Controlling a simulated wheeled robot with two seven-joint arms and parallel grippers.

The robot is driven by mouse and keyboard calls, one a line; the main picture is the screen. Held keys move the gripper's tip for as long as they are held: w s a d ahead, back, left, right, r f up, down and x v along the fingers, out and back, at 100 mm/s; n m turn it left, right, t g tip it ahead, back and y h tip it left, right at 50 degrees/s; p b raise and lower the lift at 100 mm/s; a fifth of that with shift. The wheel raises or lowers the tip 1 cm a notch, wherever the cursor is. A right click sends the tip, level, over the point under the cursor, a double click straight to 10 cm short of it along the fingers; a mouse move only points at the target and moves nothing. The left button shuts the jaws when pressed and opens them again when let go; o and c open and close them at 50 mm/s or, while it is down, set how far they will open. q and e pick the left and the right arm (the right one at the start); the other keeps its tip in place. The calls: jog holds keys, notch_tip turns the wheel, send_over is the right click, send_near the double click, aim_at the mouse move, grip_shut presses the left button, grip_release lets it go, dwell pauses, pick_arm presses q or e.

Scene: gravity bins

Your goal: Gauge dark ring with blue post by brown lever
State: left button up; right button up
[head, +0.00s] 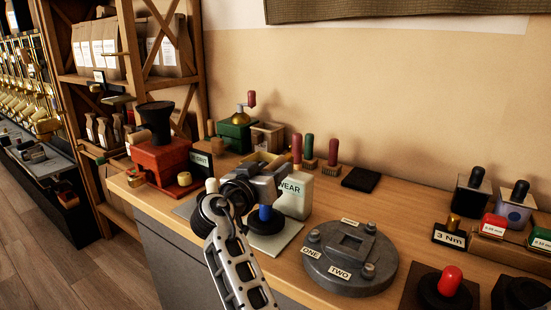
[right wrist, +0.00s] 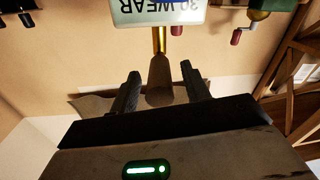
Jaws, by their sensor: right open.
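The dark ring (head: 267,226) lies flat on a pale plate (head: 284,245), with a blue post (head: 265,213) standing at its middle. My right gripper (head: 274,166) is just behind and above it, beside a white block marked WEAR (head: 294,196). In the right wrist view the block (right wrist: 158,12) shows upside down. A brown lever (right wrist: 160,82) on a brass shaft stands between the open, dark fingers, with a gap visible on each side. The lever is hidden in the head view. My left gripper is out of view.
A round grey fixture (head: 350,275) marked ONE and TWO stands right of the plate. A red-topped post on a dark ring (head: 449,285) is at front right. A red grinder (head: 160,160) stands at left, and upright brushes (head: 332,160) stand behind.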

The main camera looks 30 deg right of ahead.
jog(key=shift+w+d, duration=0.25)
jog(key=shift+d, duration=0.25)
grip_shut()
